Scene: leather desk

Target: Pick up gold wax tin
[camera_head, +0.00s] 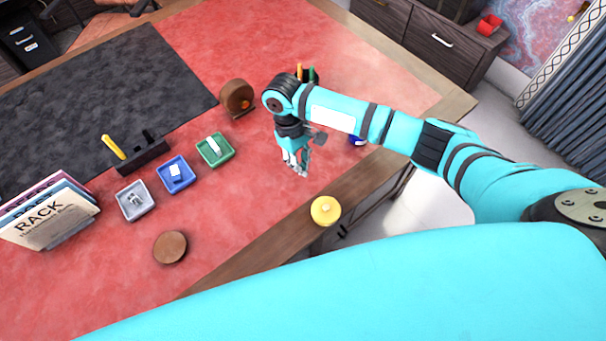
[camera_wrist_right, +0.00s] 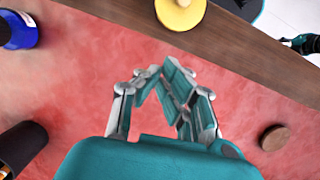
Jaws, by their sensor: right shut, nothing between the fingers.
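The gold wax tin (camera_head: 326,210) is a round yellow tin with a small pale knob or mark on top. It sits at the desk's wooden front edge in the head view. It also shows at the top of the right wrist view (camera_wrist_right: 181,8), partly cut off by the frame. My right gripper (camera_head: 301,172) is above the red desk surface, behind and left of the tin and apart from it. In the right wrist view my right gripper (camera_wrist_right: 163,72) has its fingertips together with nothing between them. My left gripper is not in view.
A round brown disc (camera_head: 170,247) lies at front left. Grey (camera_head: 150,206), blue (camera_head: 186,181) and green (camera_head: 231,156) trays hold small items. A book rack (camera_head: 50,225) stands at left. A blue bottle (camera_wrist_right: 18,30) and dark cup (camera_wrist_right: 22,145) are near my right gripper.

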